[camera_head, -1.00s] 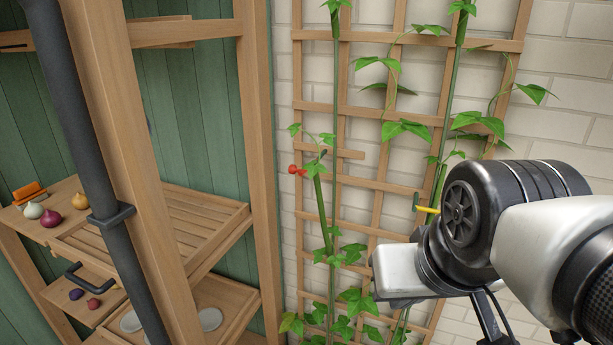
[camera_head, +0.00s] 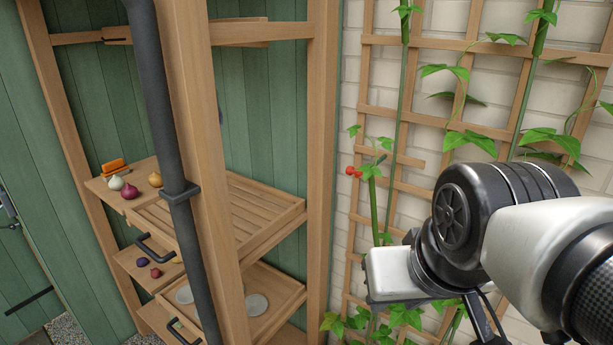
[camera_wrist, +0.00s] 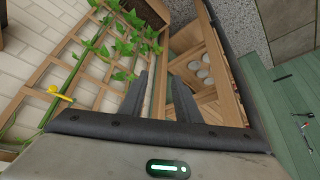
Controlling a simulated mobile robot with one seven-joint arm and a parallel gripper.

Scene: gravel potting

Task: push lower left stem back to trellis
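The wooden trellis (camera_head: 470,42) stands against the white brick wall, with green climbing stems on it. The lower left stem (camera_head: 373,205) rises near the trellis's left side, with a red clip (camera_head: 355,171) beside its top; my arm hides part of the plant below. Whether the stem touches the slats is unclear. In the wrist view the trellis (camera_wrist: 62,45) is tilted, with leaves (camera_wrist: 122,46) near its far end and a yellow clip (camera_wrist: 58,96) at left.
A wooden shelf unit (camera_head: 322,150) stands left of the trellis, with a slatted tray (camera_head: 250,215), bulbs (camera_head: 130,191) and pale round dishes (camera_head: 256,303). In the wrist view the shelf edge (camera_wrist: 222,62) is close to the right finger. A green door is at far left.

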